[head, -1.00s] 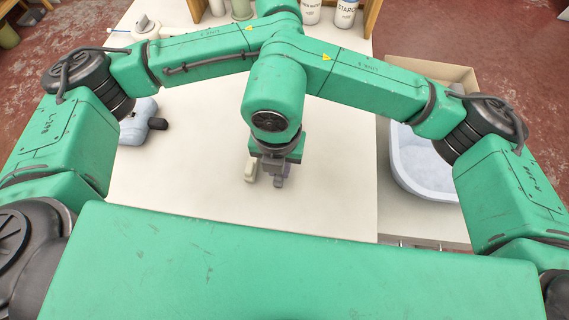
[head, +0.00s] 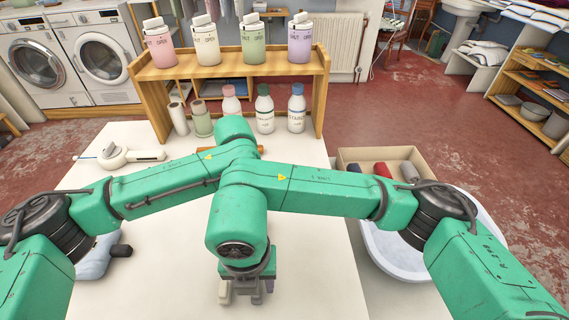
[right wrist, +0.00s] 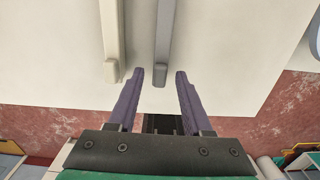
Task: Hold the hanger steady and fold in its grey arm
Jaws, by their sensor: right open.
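The hanger shows in the right wrist view as a cream arm (right wrist: 110,40) and a grey arm (right wrist: 164,42), side by side with a gap between them. Their blunt ends point toward my right gripper (right wrist: 154,75). Its purple fingers are open, one to each side of the grey arm's end. I cannot tell whether they touch it. In the head view my right gripper (head: 252,287) is low over the table, beside a small cream piece (head: 225,292). Most of the hanger there is hidden by my arm. My left gripper is hidden behind my arms.
A wooden shelf (head: 225,68) with several bottles stands at the table's back. A white handled tool (head: 115,155) lies at back left, a blue-grey object (head: 96,262) at front left. A pale blue tub (head: 395,262) and a cardboard box (head: 347,160) are right of the table.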

